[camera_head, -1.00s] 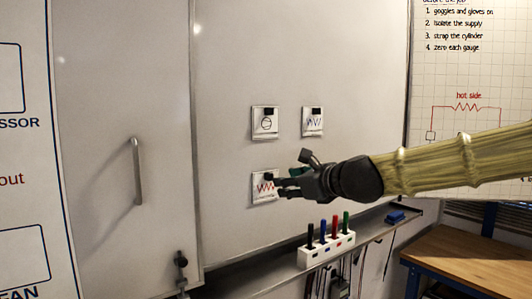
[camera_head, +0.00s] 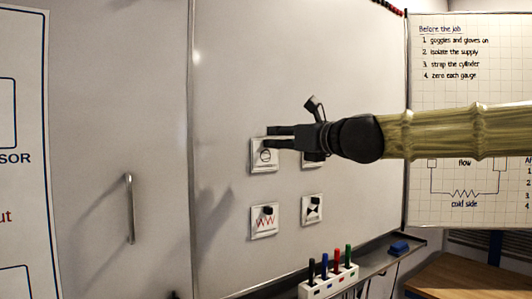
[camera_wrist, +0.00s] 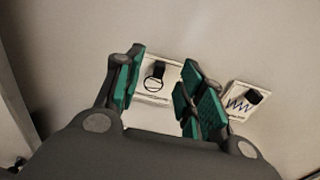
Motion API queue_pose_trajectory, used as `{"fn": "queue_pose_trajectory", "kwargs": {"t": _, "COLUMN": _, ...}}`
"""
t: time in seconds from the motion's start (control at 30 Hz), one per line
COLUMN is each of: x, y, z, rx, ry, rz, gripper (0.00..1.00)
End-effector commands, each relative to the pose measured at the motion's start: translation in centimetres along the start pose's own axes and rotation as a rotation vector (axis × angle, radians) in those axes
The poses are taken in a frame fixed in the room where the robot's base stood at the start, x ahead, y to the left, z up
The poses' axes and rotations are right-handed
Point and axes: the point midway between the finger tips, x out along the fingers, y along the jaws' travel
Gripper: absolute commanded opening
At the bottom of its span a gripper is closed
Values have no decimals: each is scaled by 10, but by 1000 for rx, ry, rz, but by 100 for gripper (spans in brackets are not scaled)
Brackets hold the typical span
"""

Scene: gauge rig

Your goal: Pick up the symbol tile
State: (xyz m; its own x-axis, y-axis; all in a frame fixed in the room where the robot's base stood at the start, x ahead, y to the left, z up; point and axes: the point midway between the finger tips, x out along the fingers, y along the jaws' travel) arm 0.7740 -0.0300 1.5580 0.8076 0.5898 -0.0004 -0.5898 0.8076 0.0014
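Several white symbol tiles sit on the whiteboard, each with a small black block. The circle tile (camera_head: 264,158) is upper left; in the wrist view the circle tile (camera_wrist: 157,86) shows between my fingers. The red zigzag tile (camera_head: 264,222) is lower left and the black bow-tie tile (camera_head: 312,210) lower right. My gripper (camera_head: 270,138) is at the circle tile's top edge in the head view. Its green-padded fingers (camera_wrist: 162,75) are apart with no tile held. Contact cannot be told.
The whiteboard (camera_head: 225,80) is otherwise bare around the tiles. Below is a marker holder (camera_head: 328,282) with several markers, and a blue eraser (camera_head: 398,248) on the ledge. A door handle (camera_head: 129,208) sticks out at left. A paper chart (camera_head: 450,75) hangs at right.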

Motion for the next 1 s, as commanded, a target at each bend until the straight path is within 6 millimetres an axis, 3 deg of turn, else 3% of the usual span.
{"fn": "queue_pose_trajectory", "kwargs": {"t": 0.23, "x": 10, "y": -3, "z": -1, "rx": -1, "ry": 0, "rz": -3, "gripper": 39}}
{"fn": "queue_pose_trajectory", "kwargs": {"t": 0.6, "x": 48, "y": -4, "z": -7, "rx": 0, "ry": 0, "rz": -2, "gripper": 39}}
{"fn": "queue_pose_trajectory", "kwargs": {"t": 0.97, "x": 53, "y": -4, "z": -8, "rx": -1, "ry": -1, "rz": -2, "gripper": 39}}
{"fn": "queue_pose_trajectory", "kwargs": {"t": 1.0, "x": 53, "y": -4, "z": -8, "rx": -1, "ry": 0, "rz": -2, "gripper": 32}}
